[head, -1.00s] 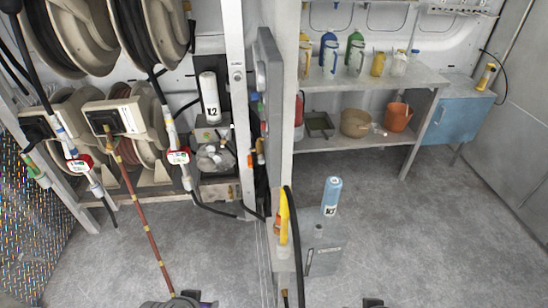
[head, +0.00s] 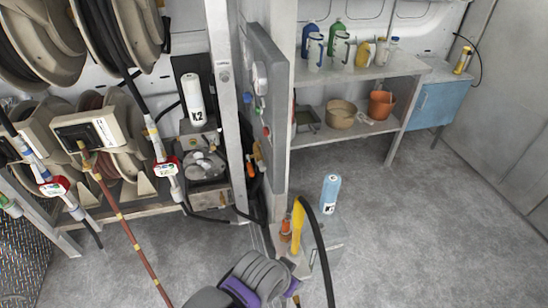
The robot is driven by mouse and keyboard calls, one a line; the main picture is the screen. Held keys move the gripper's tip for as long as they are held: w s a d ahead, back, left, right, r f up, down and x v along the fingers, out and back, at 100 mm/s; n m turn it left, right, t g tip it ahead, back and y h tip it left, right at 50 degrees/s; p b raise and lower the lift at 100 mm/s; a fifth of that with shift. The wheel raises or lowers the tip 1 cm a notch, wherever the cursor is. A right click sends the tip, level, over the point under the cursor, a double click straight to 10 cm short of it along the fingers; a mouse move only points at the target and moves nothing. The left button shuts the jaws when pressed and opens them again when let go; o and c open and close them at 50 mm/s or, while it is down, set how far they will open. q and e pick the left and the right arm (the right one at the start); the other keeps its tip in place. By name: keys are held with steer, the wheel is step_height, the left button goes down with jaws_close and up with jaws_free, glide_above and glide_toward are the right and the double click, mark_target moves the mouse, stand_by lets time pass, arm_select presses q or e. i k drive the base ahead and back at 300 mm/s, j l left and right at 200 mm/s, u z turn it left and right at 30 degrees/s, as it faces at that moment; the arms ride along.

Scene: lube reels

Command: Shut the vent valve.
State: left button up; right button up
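I cannot pick out the vent valve for certain. A grey upright panel (head: 264,110) in the middle carries small coloured knobs or buttons on its left face, one of them red (head: 267,132). Low in front of it, a yellow handle (head: 297,226) with a black hose stands on a grey box (head: 318,244), and a small orange item (head: 285,230) is beside it. Grey and purple links of my arm, which looks like the left one, rise from the bottom edge, left of the box. Its fingertips cannot be made out. My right gripper is out of view.
Hose reels (head: 120,130) and hanging hoses fill the left. A white K2 canister (head: 194,103) stands left of the post. A shelf (head: 365,75) with jugs and a blue cabinet (head: 437,103) are behind. The right floor is clear.

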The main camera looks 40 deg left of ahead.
mark_target(252, 174)
steer(key=j+z, duration=0.35)
steer(key=j, duration=0.15)
steer(key=k+j+z, duration=0.15)
steer(key=j+z, duration=0.25)
steer(key=k+j+z, duration=0.15)
steer(key=j, duration=0.25)
steer(key=k+j+z, duration=0.1)
steer(key=j, duration=0.25)
steer(key=k+j+z, duration=0.15)
steer(key=j, duration=0.2)
steer(key=k+j, duration=0.15)
steer(key=j, duration=0.2)
steer(key=k+j, duration=0.15)
steer(key=j, duration=0.15)
steer(key=k+j+z, duration=0.1)
steer(key=j, duration=0.25)
steer(key=k, duration=0.1)
